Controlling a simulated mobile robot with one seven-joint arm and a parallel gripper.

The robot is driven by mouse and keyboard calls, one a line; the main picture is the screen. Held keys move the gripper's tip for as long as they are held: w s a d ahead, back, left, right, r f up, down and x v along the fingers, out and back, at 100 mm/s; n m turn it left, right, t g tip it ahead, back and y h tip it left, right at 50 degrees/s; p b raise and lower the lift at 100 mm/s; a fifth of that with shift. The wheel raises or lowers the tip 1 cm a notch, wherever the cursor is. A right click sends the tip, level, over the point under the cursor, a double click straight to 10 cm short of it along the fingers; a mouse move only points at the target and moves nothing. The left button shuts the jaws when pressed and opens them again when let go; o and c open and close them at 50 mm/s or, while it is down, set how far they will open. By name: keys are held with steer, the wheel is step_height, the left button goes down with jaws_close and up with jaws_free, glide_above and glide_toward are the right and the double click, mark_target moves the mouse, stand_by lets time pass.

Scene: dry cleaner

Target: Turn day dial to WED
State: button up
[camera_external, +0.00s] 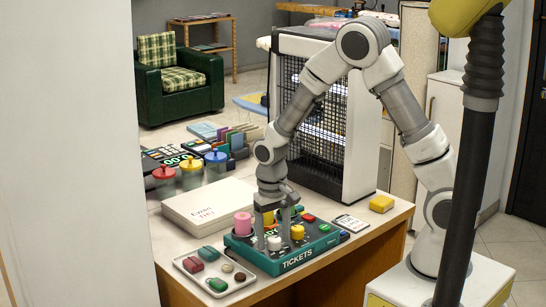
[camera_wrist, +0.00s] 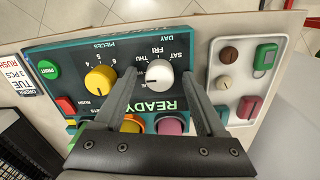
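The teal TICKETS panel (camera_external: 262,262) sits on the counter. The white day dial (camera_wrist: 159,74) is upside down in the wrist view, with THU, FRI and SAT readable around it; a dark mark on it points to the picture's lower left. WED is not readable, perhaps behind a finger. The dial also shows in the external view (camera_external: 274,242). My gripper (camera_wrist: 162,76) is open, pointing down, with one finger on each side of the white dial; I cannot tell whether they touch it. The yellow pieces dial (camera_wrist: 100,79) is just beside the left finger.
A pink cylinder (camera_external: 243,223) stands on the panel close to my fingers. A tray (camera_wrist: 258,45) of small items lies beside the panel. A card (camera_wrist: 25,78) reading RUSH, 3 PCS, TUE lies at its other end. A white box (camera_external: 208,203) lies behind.

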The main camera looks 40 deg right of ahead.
mark_target(272, 239)
steer(key=shift+r, duration=0.1)
step_height(272, 239, up, 17)
steer(key=p, duration=0.2)
steer(key=shift+a+p, duration=0.25)
steer(key=shift+p, duration=0.1)
steer(key=shift+r, duration=0.1)
steer(key=s+d+r+n+t+p, duration=0.1)
steer(key=s+d+r+t, duration=0.1)
steer(key=s+d+r, duration=0.4)
steer(key=s+d+r+n+t+p, duration=0.1)
steer(key=s+d+r+t, duration=0.2)
steer(key=s+d+r, duration=0.3)
steer(key=shift+s+d+r+t, duration=0.3)
steer(key=shift+s+d, duration=0.1)
steer(key=shift+s, duration=1.85)
step_height(272, 239, down, 28)
steer(key=b, duration=2.7)
steer(key=shift+r, duration=0.15)
